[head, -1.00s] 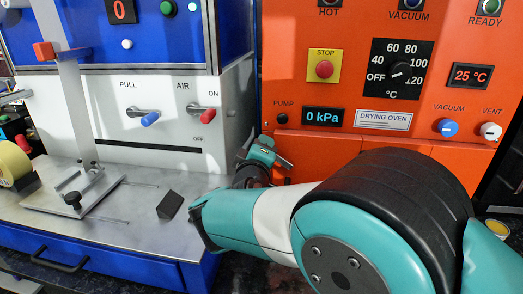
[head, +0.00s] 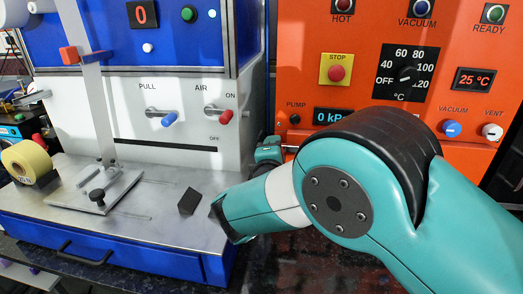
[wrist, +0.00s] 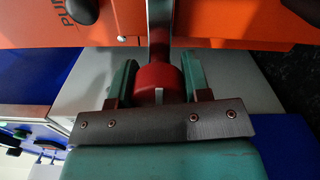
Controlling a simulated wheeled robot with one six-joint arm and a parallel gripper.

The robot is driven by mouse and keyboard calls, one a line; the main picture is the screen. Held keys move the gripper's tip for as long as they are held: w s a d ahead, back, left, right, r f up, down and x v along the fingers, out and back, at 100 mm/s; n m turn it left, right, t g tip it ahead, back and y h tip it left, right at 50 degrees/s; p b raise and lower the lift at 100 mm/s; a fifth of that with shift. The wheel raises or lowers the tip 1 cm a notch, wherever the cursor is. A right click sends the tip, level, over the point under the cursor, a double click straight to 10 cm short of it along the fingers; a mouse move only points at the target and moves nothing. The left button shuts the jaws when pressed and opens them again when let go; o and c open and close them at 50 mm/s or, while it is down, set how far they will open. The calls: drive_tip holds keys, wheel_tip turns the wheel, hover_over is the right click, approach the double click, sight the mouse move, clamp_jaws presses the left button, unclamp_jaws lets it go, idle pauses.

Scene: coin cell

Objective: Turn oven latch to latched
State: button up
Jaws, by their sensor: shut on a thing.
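The drying oven (head: 390,25) is the orange cabinet on the right of the head view. Its latch shows in the wrist view as a grey metal bar (wrist: 160,28) running from the orange front to a red knob (wrist: 157,82) with a white mark. My gripper (wrist: 158,66) has its teal fingers on either side of the red knob and is shut on it. In the head view my gripper (head: 268,153) is at the oven's lower left edge. My own arm hides the latch there.
A blue and white machine (head: 180,95) with PULL and AIR levers stands to the left. A metal worktop (head: 150,225) in front of it holds a black wedge (head: 189,201) and a yellow tape roll (head: 25,160). Two dark knobs (wrist: 83,10) (wrist: 305,8) flank the bar.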

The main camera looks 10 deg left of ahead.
idle(0.4)
drive_tip(key=o, duration=1.3)
drive_tip(key=s+b, duration=0.1)
drive_tip(key=s, duration=0.4)
drive_tip(key=s+d+b, duration=0.1)
drive_tip(key=s+b, duration=0.1)
drive_tip(key=s, duration=0.4)
drive_tip(key=s+b, duration=0.2)
drive_tip(key=s, duration=0.4)
drive_tip(key=shift+s+d, duration=0.2)
drive_tip(key=shift+d, duration=0.05)
